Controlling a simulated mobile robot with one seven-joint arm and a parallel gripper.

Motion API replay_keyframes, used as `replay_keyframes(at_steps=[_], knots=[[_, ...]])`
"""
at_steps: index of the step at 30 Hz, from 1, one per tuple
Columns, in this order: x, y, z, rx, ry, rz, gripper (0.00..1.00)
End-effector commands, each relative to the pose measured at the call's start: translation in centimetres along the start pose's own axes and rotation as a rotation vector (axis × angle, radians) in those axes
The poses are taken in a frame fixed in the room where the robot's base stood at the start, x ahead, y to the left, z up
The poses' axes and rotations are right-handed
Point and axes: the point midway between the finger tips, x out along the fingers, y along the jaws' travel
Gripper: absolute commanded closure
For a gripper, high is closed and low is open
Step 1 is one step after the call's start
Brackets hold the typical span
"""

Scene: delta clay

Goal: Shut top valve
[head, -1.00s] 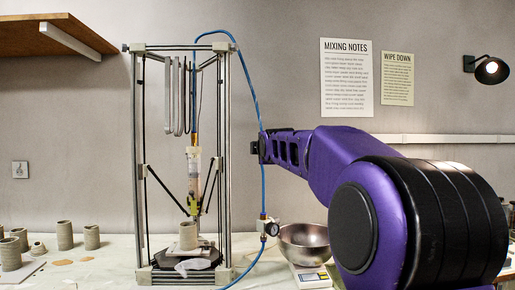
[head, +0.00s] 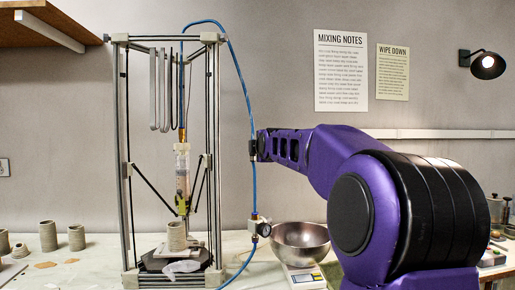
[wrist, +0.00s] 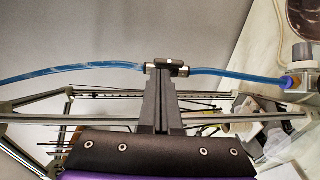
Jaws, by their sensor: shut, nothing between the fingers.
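The top valve (wrist: 172,63) is a small dark inline fitting with metal ends on the blue hose, at the top middle of the wrist view. In the head view it is a small dark piece (head: 252,149) on the hose, right of the printer frame. My gripper (wrist: 159,76) is shut, its dark fingers together and their tips right at the valve's near side. Whether they touch it I cannot tell. In the head view my gripper (head: 259,146) is just right of the hose. The valve lever's position is too small to make out.
The tall printer frame (head: 128,200) stands left of the hose. A gauge and fitting (head: 262,228) sit lower on the hose, near a metal bowl (head: 300,243) on a scale. Clay cups (head: 47,236) stand at the left. The wall behind the hose is clear.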

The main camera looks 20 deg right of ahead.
Motion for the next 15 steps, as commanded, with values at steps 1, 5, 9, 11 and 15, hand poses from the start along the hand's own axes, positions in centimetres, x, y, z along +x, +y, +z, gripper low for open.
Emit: replay_keyframes(at_steps=[1,5,9,11,15], knots=[[0.00,0.02,0.00,0.000,0.000,0.000,1.00],[-0.01,0.21,-0.03,0.008,0.001,-0.008,1.00],[0.00,0.43,-0.07,0.031,0.002,-0.032,1.00],[0.01,0.32,-0.07,0.038,0.002,-0.038,1.00],[0.01,0.38,-0.07,0.052,0.002,-0.052,1.00]])
